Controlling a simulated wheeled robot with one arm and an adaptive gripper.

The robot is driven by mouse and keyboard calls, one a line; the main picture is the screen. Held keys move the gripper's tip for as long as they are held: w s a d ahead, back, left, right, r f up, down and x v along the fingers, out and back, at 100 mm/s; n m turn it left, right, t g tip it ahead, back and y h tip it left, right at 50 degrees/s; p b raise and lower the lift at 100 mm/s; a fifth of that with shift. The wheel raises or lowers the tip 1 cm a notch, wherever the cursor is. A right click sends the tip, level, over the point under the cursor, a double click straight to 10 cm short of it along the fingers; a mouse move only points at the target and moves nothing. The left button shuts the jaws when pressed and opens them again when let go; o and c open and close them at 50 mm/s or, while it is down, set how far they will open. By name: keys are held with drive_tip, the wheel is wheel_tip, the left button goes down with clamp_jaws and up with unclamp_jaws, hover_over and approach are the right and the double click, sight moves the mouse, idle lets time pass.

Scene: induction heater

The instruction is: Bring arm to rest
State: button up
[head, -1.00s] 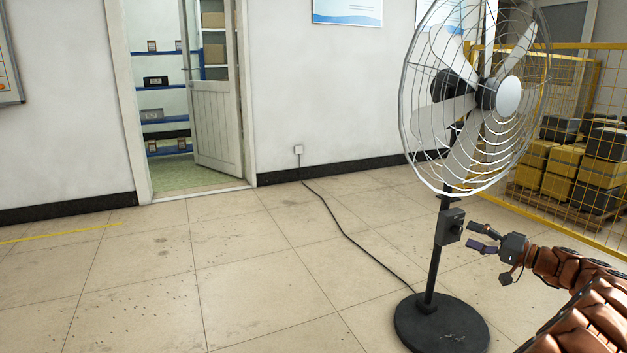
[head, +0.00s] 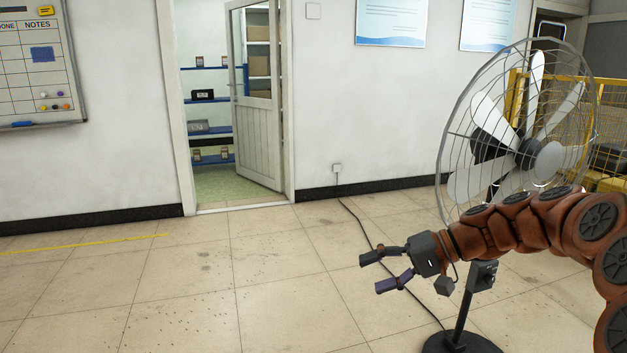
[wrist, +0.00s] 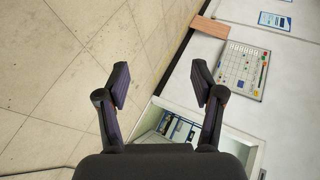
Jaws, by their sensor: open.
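My gripper (head: 378,270) is open and empty in the head view. It points left, held in the air in front of the pedestal fan (head: 545,160). My brown arm crosses in front of the fan's lower cage and upper pole. In the wrist view my gripper (wrist: 160,88) shows two dark fingers spread apart with nothing between them. Beyond them lie the tiled floor and the wall, seen tilted.
The fan's round black base (head: 462,343) stands on the floor at lower right, with a cable running to a wall socket (head: 337,168). An open door (head: 262,110) leads to shelves. A whiteboard (head: 40,65) hangs at left. The floor at left is clear.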

drive_tip(key=s+a+r+n+g+h+p, duration=0.1)
drive_tip(key=s+a+r+h+p, duration=0.15)
drive_tip(key=s+p, duration=0.45)
drive_tip(key=s+a+r+g+h+p, duration=0.2)
drive_tip(key=s+r+h, duration=0.1)
drive_tip(key=s, duration=0.7)
drive_tip(key=s+d+r+h+p, duration=0.1)
drive_tip(key=s+d+h+p, duration=0.2)
drive_tip(key=s+d+p, duration=0.2)
drive_tip(key=s+d+r+h+p, duration=0.2)
drive_tip(key=s+d+p, duration=0.3)
drive_tip(key=s, duration=0.7)
drive_tip(key=shift+s+r+m+h+p, duration=0.2)
drive_tip(key=shift+m+h+p, duration=0.15)
drive_tip(key=shift+h, duration=0.5)
